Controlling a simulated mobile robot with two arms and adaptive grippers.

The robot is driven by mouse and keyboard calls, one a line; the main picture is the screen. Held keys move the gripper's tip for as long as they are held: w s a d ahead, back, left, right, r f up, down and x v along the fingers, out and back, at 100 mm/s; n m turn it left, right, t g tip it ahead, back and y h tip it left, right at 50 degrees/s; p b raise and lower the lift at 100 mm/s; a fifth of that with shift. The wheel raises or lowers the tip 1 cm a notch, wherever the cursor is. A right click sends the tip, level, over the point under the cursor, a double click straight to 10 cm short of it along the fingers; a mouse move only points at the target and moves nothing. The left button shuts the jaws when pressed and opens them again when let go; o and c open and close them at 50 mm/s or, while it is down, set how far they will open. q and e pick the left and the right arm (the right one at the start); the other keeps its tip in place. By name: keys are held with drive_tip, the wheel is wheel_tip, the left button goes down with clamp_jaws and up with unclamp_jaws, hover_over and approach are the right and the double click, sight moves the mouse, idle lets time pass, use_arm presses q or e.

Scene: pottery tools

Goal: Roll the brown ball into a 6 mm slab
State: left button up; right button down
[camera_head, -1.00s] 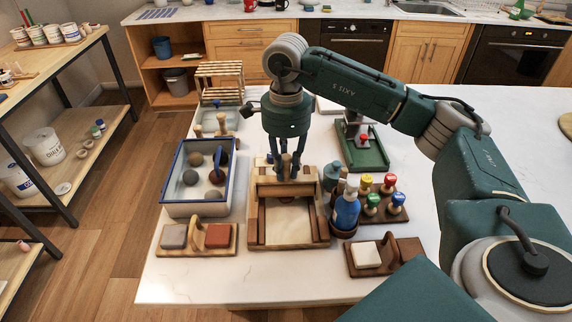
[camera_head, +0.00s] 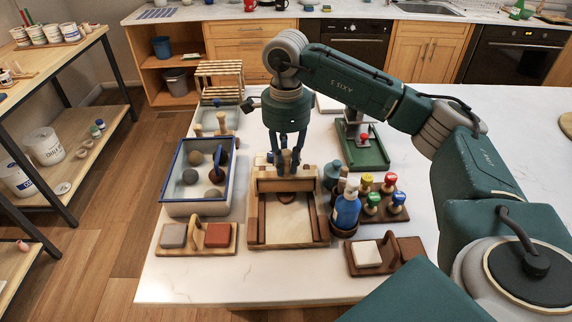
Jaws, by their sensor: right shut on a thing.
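My right gripper (camera_head: 285,163) points down over the wooden rolling frame (camera_head: 322,238). It is shut on the upright handle of the wooden roller block (camera_head: 287,184), which lies across the frame's back part. A small brown patch (camera_head: 287,197), perhaps clay, shows at the block's front edge; most of it is hidden. The frame's pale bed in front is bare. Several brown and grey balls (camera_head: 190,177) lie in the blue-rimmed bin (camera_head: 197,208) to the left. My left gripper is not in view.
A wooden holder with a grey and a red block (camera_head: 217,235) stands at front left. A blue bottle (camera_head: 346,212), coloured stamps (camera_head: 372,201) and a holder with a white block (camera_head: 367,254) stand close on the right. A green press (camera_head: 372,157) stands behind them.

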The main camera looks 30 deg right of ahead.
drive_tip(key=shift+w+d+f, duration=0.2)
idle(0.5)
drive_tip(key=shift+w+d, duration=0.45)
drive_tip(key=shift+w, duration=0.25)
drive_tip(key=shift+w+d+f, duration=0.1)
drive_tip(key=shift+w+d, duration=0.1)
drive_tip(key=shift+w, duration=0.15)
drive_tip(key=shift+s, duration=0.1)
drive_tip(key=shift+s+a, duration=0.55)
drive_tip(key=shift+s, duration=0.2)
